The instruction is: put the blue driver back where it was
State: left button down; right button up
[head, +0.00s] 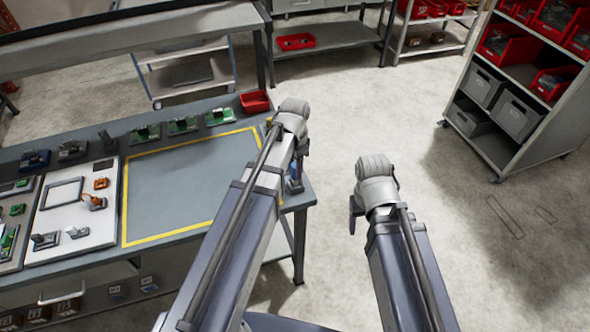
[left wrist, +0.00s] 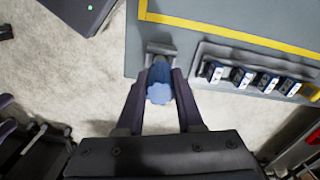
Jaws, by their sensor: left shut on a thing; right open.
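The blue driver (left wrist: 159,84) is between the fingers of my left gripper (left wrist: 159,92), seen end-on in the left wrist view. A grey holder (left wrist: 160,50) sits at the table's edge just beyond it; I cannot tell whether the driver touches it. In the head view, my left gripper (head: 297,172) is at the table's right end, mostly hidden behind my own arm, with a bit of blue (head: 294,184) showing. My right gripper (head: 353,213) is open and empty over the floor, right of the table, partly hidden by its wrist.
The table (left wrist: 180,14) has a yellow-outlined area. A rack (left wrist: 229,51) with several blue-and-white items stands right of the holder in the wrist view. A red bin (head: 255,102) and green boards (head: 183,125) line the table's back edge.

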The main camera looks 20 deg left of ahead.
pick_arm(q)
jog(key=shift+f+b, duration=0.6)
jog(key=shift+f, duration=0.1)
jog(key=shift+r, duration=0.1)
jog(key=c, duration=0.5)
grip_release()
jog(key=shift+c, duration=0.2)
notch_tip(320, 180, up, 13)
jog(key=p, duration=1.3)
jog(key=s+d+n+y, duration=0.1)
jog(key=s+d+n, duration=0.3)
jog(key=s+d, duration=0.6)
jog(key=s, duration=0.4)
jog(key=shift+d+r+n, duration=0.15)
jog(key=shift+d+n, duration=0.1)
jog(key=shift+n, duration=0.05)
jog(key=shift+s, duration=0.1)
